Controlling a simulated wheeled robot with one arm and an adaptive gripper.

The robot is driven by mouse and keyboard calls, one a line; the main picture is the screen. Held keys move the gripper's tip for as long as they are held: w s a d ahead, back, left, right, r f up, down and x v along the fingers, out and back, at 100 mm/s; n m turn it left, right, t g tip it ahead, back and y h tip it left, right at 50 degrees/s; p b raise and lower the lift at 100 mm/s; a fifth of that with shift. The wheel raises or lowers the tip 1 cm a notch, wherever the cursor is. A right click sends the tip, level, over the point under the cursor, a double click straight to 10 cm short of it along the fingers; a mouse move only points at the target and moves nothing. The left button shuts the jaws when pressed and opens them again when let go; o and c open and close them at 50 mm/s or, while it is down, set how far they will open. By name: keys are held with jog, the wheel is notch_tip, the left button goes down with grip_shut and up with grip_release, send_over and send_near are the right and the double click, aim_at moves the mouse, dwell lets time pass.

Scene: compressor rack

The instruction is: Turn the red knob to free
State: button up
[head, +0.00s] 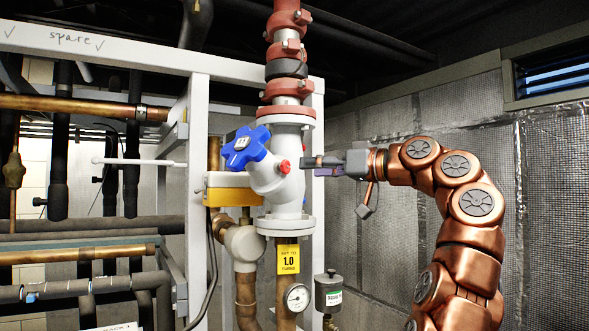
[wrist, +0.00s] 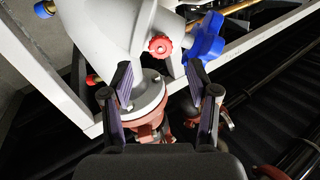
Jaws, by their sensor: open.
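The small red knob (head: 284,167) sits on the grey valve body (head: 289,190), just right of the blue handwheel (head: 244,147). My gripper (head: 308,162) reaches in from the right, close to the knob. In the wrist view the round, ridged red knob (wrist: 160,46) shows face-on, a little above the middle. There my gripper (wrist: 160,80) is open and empty, one finger to each side. The knob appears beyond the fingertips, apart from them. The blue handwheel (wrist: 207,40) is to its upper right.
A pale flange (wrist: 144,100) shows between the fingers in the wrist view. White frame posts (head: 198,180), a yellow box (head: 232,188), a pressure gauge (head: 297,297) and a dark canister (head: 328,292) surround the valve. The space before the silver wall (head: 380,230) is free apart from my arm.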

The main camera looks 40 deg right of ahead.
aim_at(287, 168)
jog(key=x, duration=0.6)
jog(key=shift+p, duration=0.3)
grip_shut()
